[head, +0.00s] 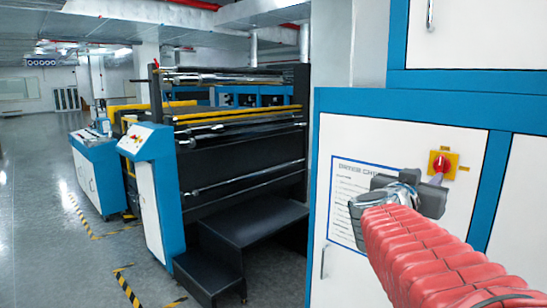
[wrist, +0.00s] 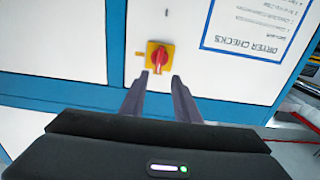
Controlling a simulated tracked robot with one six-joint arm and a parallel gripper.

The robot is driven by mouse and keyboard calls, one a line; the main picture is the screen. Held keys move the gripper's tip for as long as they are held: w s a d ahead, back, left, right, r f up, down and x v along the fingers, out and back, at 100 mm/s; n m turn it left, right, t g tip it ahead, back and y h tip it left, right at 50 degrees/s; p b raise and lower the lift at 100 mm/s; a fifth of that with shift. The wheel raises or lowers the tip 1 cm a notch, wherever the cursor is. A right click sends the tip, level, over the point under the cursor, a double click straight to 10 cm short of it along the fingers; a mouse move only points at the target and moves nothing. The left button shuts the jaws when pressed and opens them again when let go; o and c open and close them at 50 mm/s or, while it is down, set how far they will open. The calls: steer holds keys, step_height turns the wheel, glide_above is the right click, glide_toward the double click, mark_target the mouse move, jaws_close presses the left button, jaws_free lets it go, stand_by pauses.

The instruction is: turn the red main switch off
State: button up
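The red main switch (head: 439,163) is a red knob on a square yellow plate, on the white door of a blue-framed cabinet at the right. It also shows in the wrist view (wrist: 159,57), just beyond the fingertips. My gripper (wrist: 160,79) is open, with two grey fingers apart and nothing between them. The fingers point at the switch; in the picture the knob lies in line with the gap. I cannot tell whether they touch it. In the head view my gripper (head: 430,183) is just below and left of the switch, partly hidden by my red-sleeved arm.
A DRYER CHECKS sheet (head: 347,188) is on the same door, left of the switch, partly behind my arm. A door handle (head: 323,262) is lower left. A black roll machine (head: 240,150) with dark steps (head: 240,235) stands left. Open floor lies at far left.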

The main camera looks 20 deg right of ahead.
mark_target(438, 165)
steer(key=x, duration=1.1)
jaws_close()
stand_by(0.3)
steer(key=shift+w, duration=0.1)
